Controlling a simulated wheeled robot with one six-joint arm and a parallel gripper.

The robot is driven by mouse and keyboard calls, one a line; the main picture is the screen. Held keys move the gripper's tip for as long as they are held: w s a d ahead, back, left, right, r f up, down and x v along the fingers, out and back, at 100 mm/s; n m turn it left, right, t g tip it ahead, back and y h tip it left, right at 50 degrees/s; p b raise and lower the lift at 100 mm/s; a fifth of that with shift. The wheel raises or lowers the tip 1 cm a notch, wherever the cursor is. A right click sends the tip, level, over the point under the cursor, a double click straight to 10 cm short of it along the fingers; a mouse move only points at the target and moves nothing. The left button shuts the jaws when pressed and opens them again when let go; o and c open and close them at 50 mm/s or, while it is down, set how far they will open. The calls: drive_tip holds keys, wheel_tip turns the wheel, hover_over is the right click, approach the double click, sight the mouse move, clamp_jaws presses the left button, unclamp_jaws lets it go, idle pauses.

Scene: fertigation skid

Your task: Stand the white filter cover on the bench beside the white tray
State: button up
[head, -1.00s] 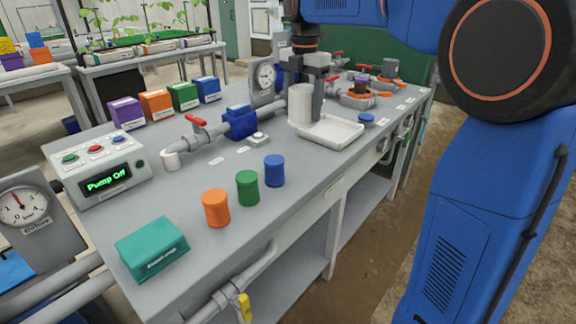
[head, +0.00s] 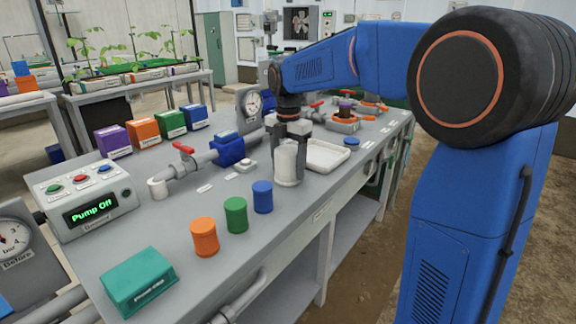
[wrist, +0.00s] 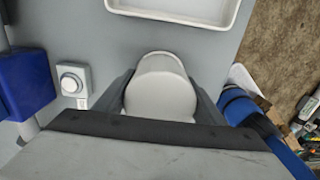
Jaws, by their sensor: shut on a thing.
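The white filter cover (head: 287,165) is a white cylinder with a rounded top. My gripper (head: 291,135) is shut on it from above, with a grey finger on either side. The cover is upright, just in front of the white tray (head: 345,160) on the grey bench. In the wrist view the cover (wrist: 160,88) sits between the fingers, and the tray (wrist: 190,18) lies beyond it with a gap of bench between. Whether the cover's base touches the bench I cannot tell for sure.
A blue canister (head: 262,197), a green one (head: 236,215) and an orange one (head: 204,237) stand to the near left. A blue filter housing (head: 228,149) and a small white button box (head: 244,166) are left of the cover. The bench's front edge is close on the right.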

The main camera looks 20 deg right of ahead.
drive_tip(key=o, duration=1.2)
drive_tip(key=shift+f, duration=0.1)
drive_tip(key=shift+c, duration=0.2)
wheel_tip(320, 180, up, 12)
drive_tip(key=shift+r, duration=0.2)
drive_tip(key=s+d+f+m+t, duration=0.1)
drive_tip(key=s+d+f+m, duration=0.15)
drive_tip(key=s+m, duration=0.5)
drive_tip(key=s+d+f+m+t, duration=0.1)
drive_tip(key=s+d+f+m, duration=0.2)
drive_tip(key=s, duration=0.7)
drive_tip(key=s+d+f+m+t, duration=0.1)
drive_tip(key=s+f+m+t, duration=0.1)
drive_tip(key=s+f+m, duration=1.1)
drive_tip(key=shift+s+d+f+m+t, duration=0.35)
drive_tip(key=shift+s+m, duration=0.5)
drive_tip(key=shift+s, duration=0.6)
